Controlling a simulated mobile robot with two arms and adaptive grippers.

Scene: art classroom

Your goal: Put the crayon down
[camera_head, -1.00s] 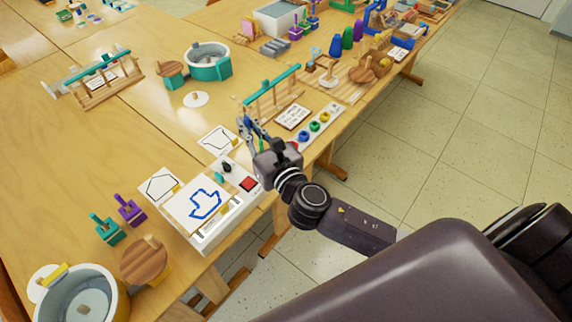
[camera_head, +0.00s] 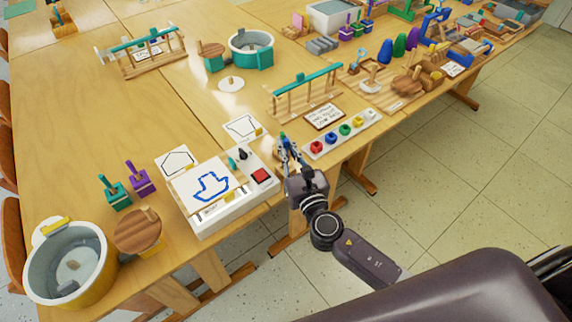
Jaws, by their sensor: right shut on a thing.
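My right gripper (camera_head: 284,143) is at the table's front edge, between the white drawing box and the row of coloured cups. It is shut on the crayon (camera_head: 282,135), of which only a small greenish bit shows at the fingertips. The rest of the crayon is hidden by the fingers. I cannot tell whether it touches anything. The white strip (camera_head: 308,153) with red, blue, green and yellow cups lies just right of the gripper. My left gripper is not in view.
The drawing box (camera_head: 214,219) with a blue boat drawing and a red button (camera_head: 261,176) stands left of the gripper. A written card (camera_head: 324,117) and a teal-topped wooden rack (camera_head: 306,92) stand behind the strip. Bare tabletop (camera_head: 185,125) lies further left.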

